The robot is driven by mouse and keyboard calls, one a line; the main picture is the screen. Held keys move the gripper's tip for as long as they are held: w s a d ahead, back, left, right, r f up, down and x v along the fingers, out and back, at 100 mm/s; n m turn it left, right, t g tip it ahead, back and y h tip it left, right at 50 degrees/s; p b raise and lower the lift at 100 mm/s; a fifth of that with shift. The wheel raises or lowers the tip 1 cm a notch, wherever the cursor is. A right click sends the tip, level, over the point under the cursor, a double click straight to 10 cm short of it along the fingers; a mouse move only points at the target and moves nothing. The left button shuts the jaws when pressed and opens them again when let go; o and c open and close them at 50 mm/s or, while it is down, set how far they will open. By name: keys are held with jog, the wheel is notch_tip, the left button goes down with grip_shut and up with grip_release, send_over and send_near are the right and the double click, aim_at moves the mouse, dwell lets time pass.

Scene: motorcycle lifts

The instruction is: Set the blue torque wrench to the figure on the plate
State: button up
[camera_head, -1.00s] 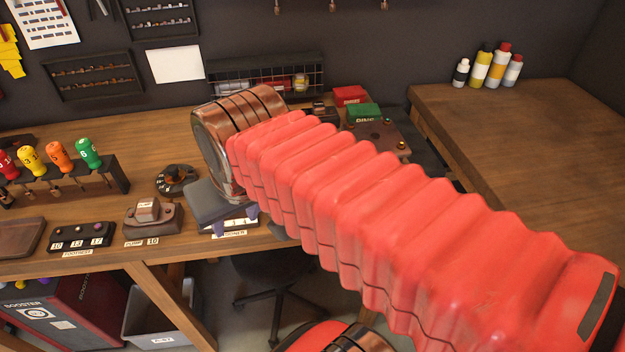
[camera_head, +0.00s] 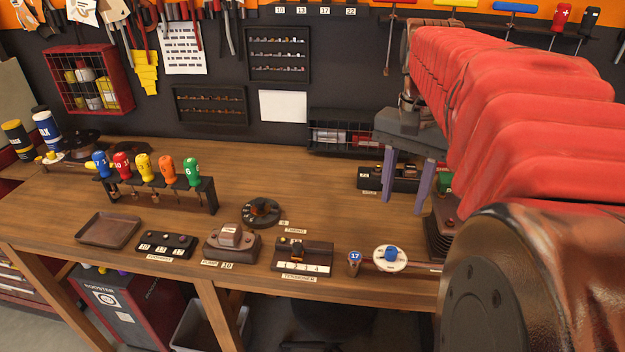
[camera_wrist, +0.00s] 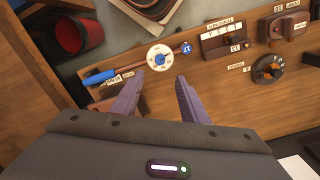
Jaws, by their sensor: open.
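The blue torque wrench lies along the bench's front edge. In the head view its white dial with a blue knob (camera_head: 390,257) and its blue end marked 17 (camera_head: 354,260) show; my arm hides the handle side. In the wrist view the blue handle (camera_wrist: 100,77), white dial (camera_wrist: 159,56) and 17 end (camera_wrist: 186,48) all show. A small plate (camera_wrist: 113,81) lies near the handle; its figure is too small to read. My gripper (camera_head: 403,208) is open and empty, fingers pointing down above the bench. In the wrist view its fingertips (camera_wrist: 161,75) are just short of the dial, apart from the wrench.
A block with a row of white number tiles (camera_head: 303,266) sits left of the wrench. A round black dial (camera_head: 262,212) and a brown block (camera_head: 232,240) are farther left. The bench middle is mostly clear.

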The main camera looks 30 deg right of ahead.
aim_at(392, 250)
jog(key=shift+f, duration=0.1)
notch_tip(392, 250, down, 14)
jog(key=shift+s+r, duration=0.1)
jog(key=shift+r, duration=0.05)
dwell(0.6)
grip_shut()
dwell(0.6)
